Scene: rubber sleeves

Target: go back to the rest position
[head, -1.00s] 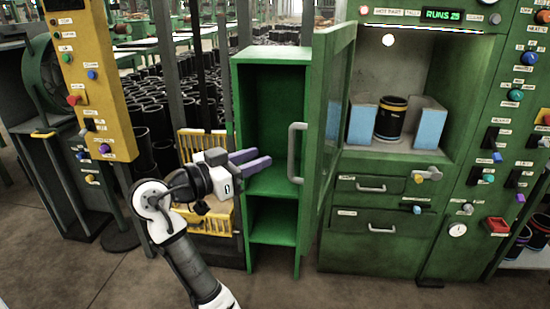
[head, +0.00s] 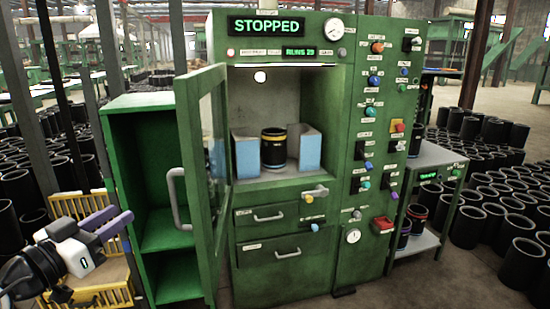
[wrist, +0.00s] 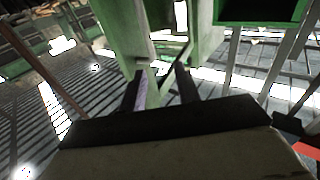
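My gripper (head: 121,217) is at the lower left of the head view, in front of the yellow slatted crate and left of the green cabinet. Its two purple fingers stand apart with nothing between them. In the wrist view the gripper (wrist: 160,78) shows two separate fingers with an empty gap. Most of my arm is out of the head view.
A green cabinet's glazed door (head: 205,180) stands open close to my gripper's right. Beyond it, the machine's bay (head: 270,100) holds a black sleeve (head: 273,148) between two blue blocks (head: 247,153). The display (head: 278,25) reads STOPPED. A yellow crate (head: 75,206) is beside my gripper.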

